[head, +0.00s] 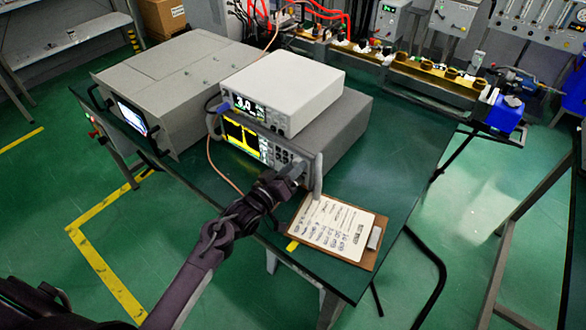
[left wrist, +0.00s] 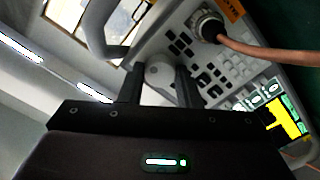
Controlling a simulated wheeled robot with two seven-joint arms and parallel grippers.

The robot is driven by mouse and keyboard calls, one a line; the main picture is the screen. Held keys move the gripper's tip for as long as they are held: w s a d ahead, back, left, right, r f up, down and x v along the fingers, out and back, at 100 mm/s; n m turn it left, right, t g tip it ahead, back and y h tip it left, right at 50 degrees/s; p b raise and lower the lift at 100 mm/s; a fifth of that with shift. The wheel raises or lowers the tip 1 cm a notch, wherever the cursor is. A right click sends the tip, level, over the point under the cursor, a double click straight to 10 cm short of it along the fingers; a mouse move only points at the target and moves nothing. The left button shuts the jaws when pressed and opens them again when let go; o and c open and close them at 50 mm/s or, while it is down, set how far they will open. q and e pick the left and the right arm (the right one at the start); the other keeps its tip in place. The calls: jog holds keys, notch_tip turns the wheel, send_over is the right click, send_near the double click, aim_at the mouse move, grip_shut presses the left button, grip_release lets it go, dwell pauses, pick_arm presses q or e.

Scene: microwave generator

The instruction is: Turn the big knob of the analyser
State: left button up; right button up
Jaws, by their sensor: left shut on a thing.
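The analyser (head: 338,136) is a grey box on the green table, with a yellow-and-black screen (head: 243,137) on its front. Its big knob is hidden behind my gripper in the head view. In the left wrist view the big knob (left wrist: 159,74) is a pale round disc on the keypad panel. My left gripper (left wrist: 160,84) has one dark finger on each side of the knob and is shut on it; it also shows in the head view (head: 292,172), at the right end of the analyser's front. My right gripper is not in view.
A white meter (head: 283,86) sits on the analyser. A large grey cabinet (head: 175,80) stands to its left. A clipboard with paper (head: 335,227) lies right of my left gripper. A copper-coloured cable (left wrist: 265,52) runs from a connector near the knob.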

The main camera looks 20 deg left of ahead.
pick_arm(q)
jog(key=shift+m, duration=0.3)
jog(key=m, duration=0.3)
jog(key=shift+m, duration=0.4)
jog(key=m, duration=0.3)
jog(key=shift+m, duration=0.3)
jog(key=m+b, duration=0.1)
jog(key=m, duration=0.2)
jog(key=shift+m, duration=2.2)
jog(key=o, duration=1)
